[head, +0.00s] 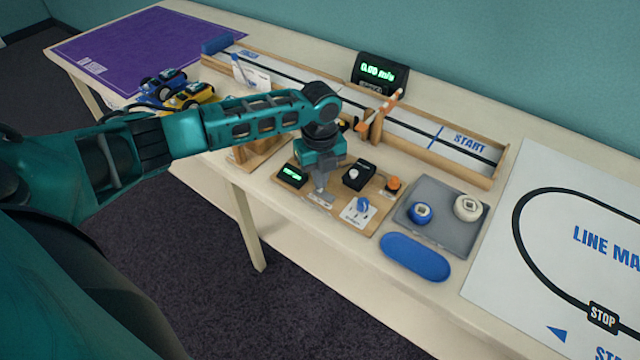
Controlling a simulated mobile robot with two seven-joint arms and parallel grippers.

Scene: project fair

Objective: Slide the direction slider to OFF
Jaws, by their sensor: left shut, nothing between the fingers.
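My left arm reaches in from the left, and its gripper (321,188) points down over the front left part of a wooden control board (345,215). The fingers are shut and empty. Their tips are at or just above a small grey-white plate (318,201) on the board. This may be the direction slider; its knob and markings are hidden or too small to read. The board also carries a small green-lit display (291,176), a black box with a white knob (359,175), a blue dial on a white label (362,205) and an orange button (393,184). My right gripper is not in view.
Behind the board runs a wooden-walled track (440,142) with a lit timer (380,73). To the right are a grey tray (440,235) with two round devices, a blue oval pad (415,257) and a line mat (560,220). Toy cars and a purple mat (130,45) lie left.

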